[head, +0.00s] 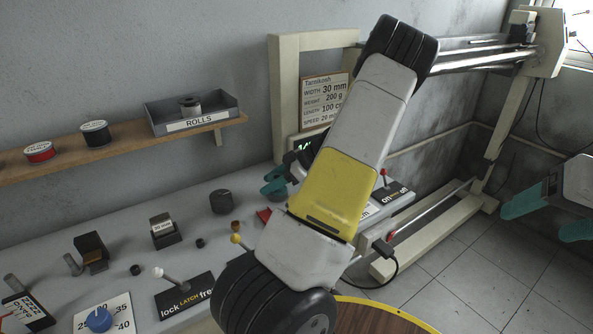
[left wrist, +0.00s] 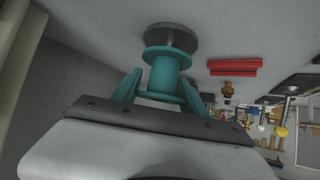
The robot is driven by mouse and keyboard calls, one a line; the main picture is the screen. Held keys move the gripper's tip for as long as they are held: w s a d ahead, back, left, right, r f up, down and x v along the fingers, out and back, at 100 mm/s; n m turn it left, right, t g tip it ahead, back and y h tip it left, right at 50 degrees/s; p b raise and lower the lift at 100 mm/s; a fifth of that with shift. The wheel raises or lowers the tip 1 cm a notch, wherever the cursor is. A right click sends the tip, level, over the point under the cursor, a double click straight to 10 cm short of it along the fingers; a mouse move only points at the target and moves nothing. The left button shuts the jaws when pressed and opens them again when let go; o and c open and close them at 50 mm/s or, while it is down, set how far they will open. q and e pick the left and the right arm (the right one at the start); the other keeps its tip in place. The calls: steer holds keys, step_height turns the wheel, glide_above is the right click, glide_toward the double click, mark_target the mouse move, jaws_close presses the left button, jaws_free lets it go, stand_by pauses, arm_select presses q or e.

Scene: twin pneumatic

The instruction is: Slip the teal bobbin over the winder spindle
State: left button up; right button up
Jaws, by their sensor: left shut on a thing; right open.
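The teal bobbin (left wrist: 165,72) is between the teal fingers of my left gripper (left wrist: 158,92), which is shut on it. Its near flange lies between the fingers and its far flange points away from the gripper. A round grey disc (left wrist: 173,37) shows just beyond the far flange; I cannot tell whether they touch. No spindle can be made out. In the head view my left arm covers much of the bench, and teal parts of my left gripper (head: 275,183) show beside it. My right gripper (head: 538,213) is open and empty at the right edge, over the floor.
A dark round knob-like piece (head: 222,201) and a red block (head: 264,215) stand on the bench near the left gripper. A yellow-tipped lever (head: 237,239) and a white-tipped lever (head: 159,272) stand nearer. The shelf (head: 120,148) holds spools and a ROLLS tray (head: 220,110).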

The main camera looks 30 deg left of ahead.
arm_select(q)
steer(key=shift+f, duration=0.85)
steer(key=o, duration=1.4)
steer(key=v, duration=0.7)
steer(key=shift+w+d+r, duration=0.2)
steer(key=shift+d+r, duration=0.05)
